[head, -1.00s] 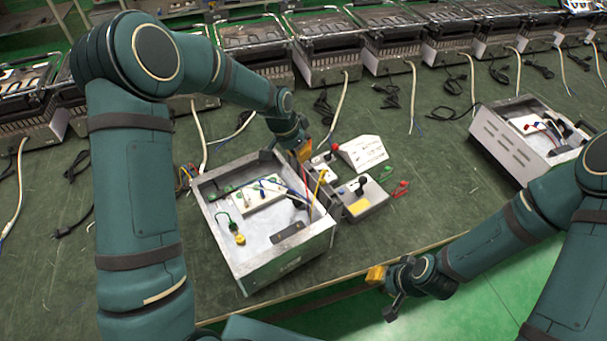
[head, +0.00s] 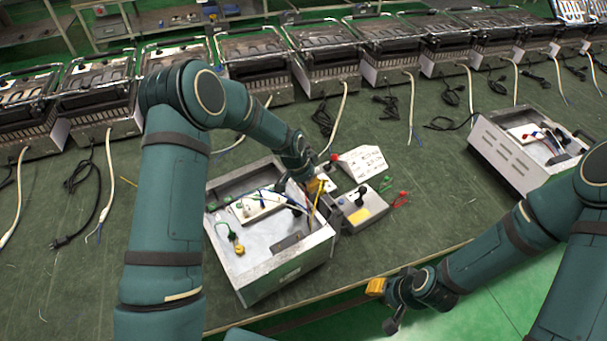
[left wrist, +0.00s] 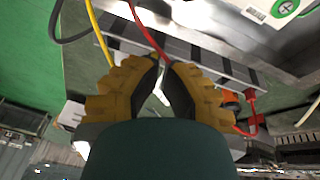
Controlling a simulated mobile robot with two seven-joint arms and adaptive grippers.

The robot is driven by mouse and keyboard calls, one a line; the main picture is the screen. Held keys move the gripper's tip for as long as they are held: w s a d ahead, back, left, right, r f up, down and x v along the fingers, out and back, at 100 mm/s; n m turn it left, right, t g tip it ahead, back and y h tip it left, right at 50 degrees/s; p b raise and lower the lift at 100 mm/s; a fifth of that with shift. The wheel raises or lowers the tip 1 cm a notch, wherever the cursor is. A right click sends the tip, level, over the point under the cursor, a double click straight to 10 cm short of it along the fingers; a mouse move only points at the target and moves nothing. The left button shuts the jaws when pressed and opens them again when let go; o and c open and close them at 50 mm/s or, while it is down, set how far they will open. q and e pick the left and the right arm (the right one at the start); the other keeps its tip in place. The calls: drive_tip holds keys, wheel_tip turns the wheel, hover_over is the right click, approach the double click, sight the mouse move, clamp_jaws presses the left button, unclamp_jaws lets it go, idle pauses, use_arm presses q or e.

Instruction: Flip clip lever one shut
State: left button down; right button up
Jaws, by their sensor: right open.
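The open metal housing (head: 285,267) stands on the green bench with coloured wires inside it. A grey clip block (head: 335,212) sits at its right side, largely hidden by my left gripper and the wires. My left gripper (head: 318,186) is low over this block. In the left wrist view, its yellow-padded fingers (left wrist: 164,66) have tips close together, and a red wire (left wrist: 150,37) runs down to them. The grey segmented block (left wrist: 205,62) lies behind the fingers. I cannot tell which lever is clip one or its position. My right gripper (head: 378,287) is open and empty beyond the bench's front edge.
A tester box with a yellow label (head: 366,213) and a white sloped panel (head: 362,162) stand right of the housing. Red and green clips (head: 399,200) lie beside them. Another housing (head: 505,158) stands at right. Several heaters line the back.

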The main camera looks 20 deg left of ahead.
sight(291, 208)
use_arm(q)
drive_tip(key=shift+s+a+f, duration=0.45)
drive_tip(key=shift+s, duration=0.3)
drive_tip(key=shift+s+a+f, duration=0.4)
drive_tip(key=shift+s+a, duration=0.05)
drive_tip(key=shift+s, duration=0.3)
